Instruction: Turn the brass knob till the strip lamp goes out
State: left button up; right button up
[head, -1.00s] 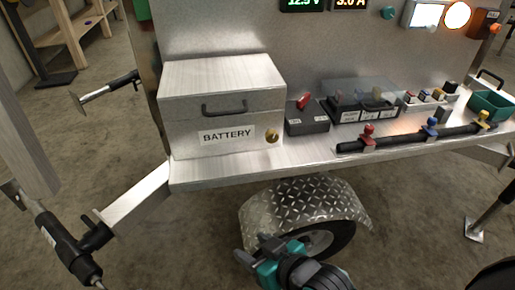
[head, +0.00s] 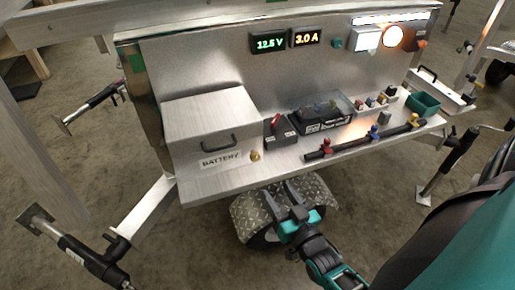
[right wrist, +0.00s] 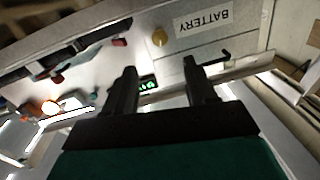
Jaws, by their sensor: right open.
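The brass knob (head: 255,156) sits on the front of the trailer's bench, just right of the BATTERY label. It also shows in the right wrist view (right wrist: 159,37), near the top. The strip lamp (head: 390,18) is lit white along the top right of the metal panel. My right gripper (head: 281,190) is open and empty, in front of and below the bench edge, a little right of the knob. In the right wrist view its fingers (right wrist: 160,65) are apart, with the knob beyond the gap between them. My left gripper is out of view.
The battery box (head: 212,123) stands left of the knob. A red-lever switch (head: 279,130) and a black bar with coloured taps (head: 365,138) lie to the right. A tread-plate fender (head: 318,194) is below.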

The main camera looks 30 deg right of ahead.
aim_at(256, 159)
jog(key=w, duration=0.4)
jog(key=w+d+b, duration=0.1)
jog(key=w, duration=0.6)
jog(key=shift+w+d, duration=0.35)
jog(key=shift+d, duration=0.05)
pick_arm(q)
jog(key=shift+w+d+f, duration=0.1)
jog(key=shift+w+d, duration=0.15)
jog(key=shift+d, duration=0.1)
pick_arm(e)
jog(key=shift+w+d, duration=0.1)
jog(key=shift+w, duration=0.4)
jog(key=shift+c, duration=0.5)
jog(key=c, duration=0.9)
jog(key=shift+m, duration=0.8)
jog(key=shift+c, duration=0.2)
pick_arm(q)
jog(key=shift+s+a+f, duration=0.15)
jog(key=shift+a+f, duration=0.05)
pick_arm(e)
jog(key=m, duration=0.3)
jog(key=shift+m, duration=0.3)
jog(key=o, duration=1)
jog(key=shift+o, duration=0.2)
